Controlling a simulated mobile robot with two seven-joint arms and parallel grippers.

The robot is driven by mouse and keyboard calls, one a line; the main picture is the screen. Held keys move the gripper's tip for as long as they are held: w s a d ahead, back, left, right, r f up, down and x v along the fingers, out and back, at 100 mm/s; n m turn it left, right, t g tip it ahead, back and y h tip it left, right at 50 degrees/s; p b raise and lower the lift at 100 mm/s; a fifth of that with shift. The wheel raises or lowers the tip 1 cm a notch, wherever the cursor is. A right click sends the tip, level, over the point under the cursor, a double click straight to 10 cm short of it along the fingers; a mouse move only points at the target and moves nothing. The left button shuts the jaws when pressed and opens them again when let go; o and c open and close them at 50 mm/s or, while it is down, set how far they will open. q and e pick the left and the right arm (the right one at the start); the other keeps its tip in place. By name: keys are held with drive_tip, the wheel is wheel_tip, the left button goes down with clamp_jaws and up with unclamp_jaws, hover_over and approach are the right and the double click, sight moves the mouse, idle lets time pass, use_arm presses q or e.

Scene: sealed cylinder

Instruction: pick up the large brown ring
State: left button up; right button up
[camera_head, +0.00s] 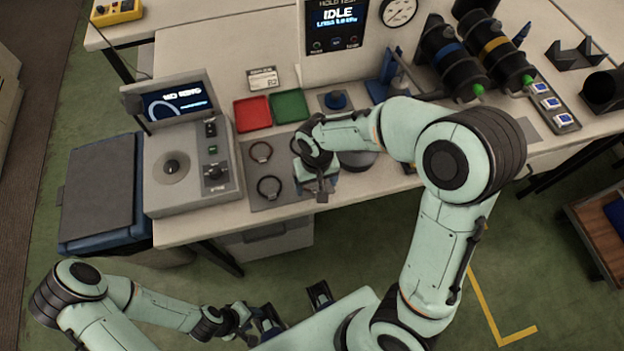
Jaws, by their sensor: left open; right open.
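A brownish ring (261,152) lies at the upper left of a grey mat (262,204) on the bench. A dark, near-black ring (269,187) lies just below it on the mat. My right gripper (321,192) is open, pointing down over the right part of the mat, to the right of both rings and apart from them. It and its wrist hide part of the mat, so I cannot tell whether another ring lies there. My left gripper (268,322) is open and empty, low in front of the bench, away from the rings.
A grey machine with a screen (180,104) stands left of the mat. A red tray (252,114) and a green tray (289,106) lie behind it. A blue-edged dark bin (100,190) is at the left.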

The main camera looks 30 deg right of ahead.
wheel_tip(320, 180, down, 2)
drive_tip(key=shift+f, duration=0.2)
use_arm(q)
drive_tip(key=shift+f, duration=0.15)
use_arm(e)
clamp_jaws()
drive_tip(key=shift+r, duration=0.1)
use_arm(q)
drive_tip(key=w+r+p, duration=0.1)
drive_tip(key=r+p, duration=0.1)
drive_tip(key=r, duration=0.1)
drive_tip(key=shift+w+r, duration=0.15)
drive_tip(key=shift+w, duration=0.25)
use_arm(e)
wheel_tip(320, 180, up, 20)
